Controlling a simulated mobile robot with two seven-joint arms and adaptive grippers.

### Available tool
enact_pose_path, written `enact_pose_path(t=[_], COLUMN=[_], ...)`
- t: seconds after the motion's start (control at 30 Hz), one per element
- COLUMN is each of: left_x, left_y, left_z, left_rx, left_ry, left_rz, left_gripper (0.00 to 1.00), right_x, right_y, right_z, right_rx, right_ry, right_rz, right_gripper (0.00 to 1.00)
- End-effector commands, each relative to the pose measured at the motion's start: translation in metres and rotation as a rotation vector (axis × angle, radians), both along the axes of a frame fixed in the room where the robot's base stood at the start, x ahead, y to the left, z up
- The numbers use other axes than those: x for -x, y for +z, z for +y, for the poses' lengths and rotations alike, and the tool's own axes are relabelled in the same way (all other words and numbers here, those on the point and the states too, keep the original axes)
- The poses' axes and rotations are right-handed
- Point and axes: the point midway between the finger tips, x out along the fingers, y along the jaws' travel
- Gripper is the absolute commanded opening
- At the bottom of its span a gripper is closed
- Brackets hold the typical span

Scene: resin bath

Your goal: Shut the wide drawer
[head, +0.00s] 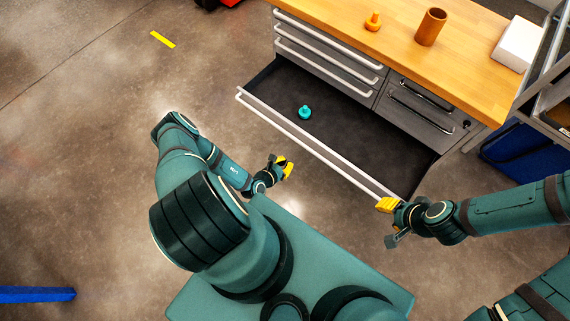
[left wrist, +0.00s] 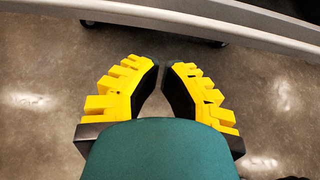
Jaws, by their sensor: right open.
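The wide drawer (head: 345,118) is the bottom one of the grey workbench and stands pulled far out. Its long pale front bar (head: 310,142) runs slantwise across the head view; its front edge also crosses the top of the left wrist view (left wrist: 230,22). A small teal knob-like piece (head: 305,113) lies inside. My left gripper (head: 287,167) is in front of the drawer front, apart from it, with a narrow empty gap between its fingertips (left wrist: 162,64). My right gripper (head: 384,204) is open at the right end of the front bar; I cannot tell whether it touches.
The wooden bench top (head: 335,20) carries an orange piece (head: 373,21), a brown cup (head: 430,27) and a white box (head: 517,43). Other drawers (head: 325,50) above are shut. A blue bin (head: 520,150) stands at the right.

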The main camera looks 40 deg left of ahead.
Motion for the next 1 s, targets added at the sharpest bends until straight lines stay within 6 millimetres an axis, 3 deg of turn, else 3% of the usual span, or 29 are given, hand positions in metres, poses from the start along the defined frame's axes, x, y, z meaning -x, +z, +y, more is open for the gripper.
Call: enact_pose_path(t=[0.3, 0.5, 0.7, 1.0], left_x=[-0.057, -0.084, -0.097, -0.098], left_y=[-0.032, -0.038, -0.038, -0.038], left_z=[-0.005, -0.007, -0.008, -0.008], left_rx=[0.000, 0.001, 0.001, 0.000], left_ry=[-0.002, -0.002, -0.003, -0.003], left_rz=[-0.002, -0.001, -0.001, 0.000], left_gripper=[0.00, 0.00, 0.00, 0.00], right_x=[0.006, 0.009, 0.010, 0.010], right_y=[-0.021, -0.029, -0.031, -0.031], right_z=[0.001, 0.001, 0.002, 0.002], right_rx=[-0.003, -0.004, -0.005, -0.005], right_ry=[0.010, 0.015, 0.017, 0.018], right_rz=[0.013, 0.020, 0.022, 0.023], right_gripper=[0.47, 0.47, 0.47, 0.47])
